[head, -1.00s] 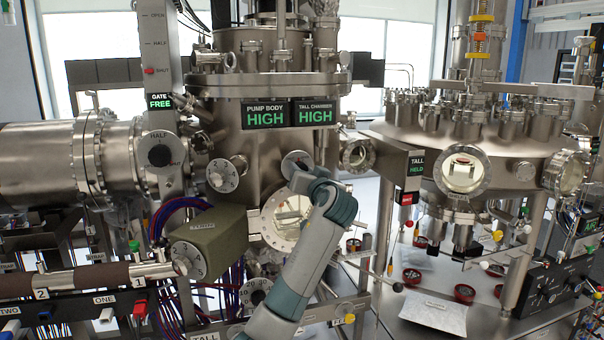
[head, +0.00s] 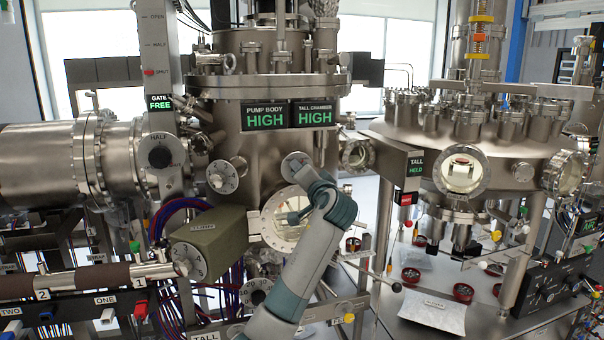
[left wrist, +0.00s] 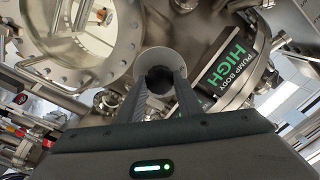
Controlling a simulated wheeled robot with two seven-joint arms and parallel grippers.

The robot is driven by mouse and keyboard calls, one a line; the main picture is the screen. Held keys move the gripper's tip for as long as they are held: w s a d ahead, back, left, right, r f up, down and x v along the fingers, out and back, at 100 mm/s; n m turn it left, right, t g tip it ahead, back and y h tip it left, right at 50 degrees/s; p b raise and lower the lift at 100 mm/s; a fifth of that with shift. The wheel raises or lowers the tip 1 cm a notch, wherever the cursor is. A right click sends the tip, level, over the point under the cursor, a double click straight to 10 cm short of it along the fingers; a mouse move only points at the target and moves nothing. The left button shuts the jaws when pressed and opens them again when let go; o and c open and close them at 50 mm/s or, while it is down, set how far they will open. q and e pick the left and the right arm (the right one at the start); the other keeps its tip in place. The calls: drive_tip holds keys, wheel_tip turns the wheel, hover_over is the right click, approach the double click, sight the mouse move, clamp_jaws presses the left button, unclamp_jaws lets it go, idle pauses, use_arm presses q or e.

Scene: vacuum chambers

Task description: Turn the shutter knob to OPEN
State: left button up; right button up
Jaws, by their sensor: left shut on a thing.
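A round pale metal knob (head: 295,165) sits on the chamber's front, above the round window and below the PUMP BODY and TALL CHAMBER signs. My wrist link covers its lower right part in the head view. In the left wrist view the knob (left wrist: 162,58) shows as a round metal end with a dark centre. My left gripper (left wrist: 160,80) is shut on it, one finger on each side. The head view hides the fingers behind my arm. I cannot read a shutter label or the knob's setting. My right gripper is not in view.
The round window (head: 270,222) is just below the knob. A similar dial (head: 222,176) is to its left, and a box with a dial (head: 208,245) stands at lower left. A second chamber (head: 470,150) fills the right.

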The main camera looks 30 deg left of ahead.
use_arm(q)
drive_tip(key=o, duration=1)
drive_tip(key=shift+o, duration=0.2)
drive_tip(key=shift+d, duration=0.1)
drive_tip(key=b+v, duration=0.8)
drive_tip(key=v, duration=0.9)
drive_tip(key=shift+d+f, duration=0.1)
drive_tip(key=shift+d, duration=0.05)
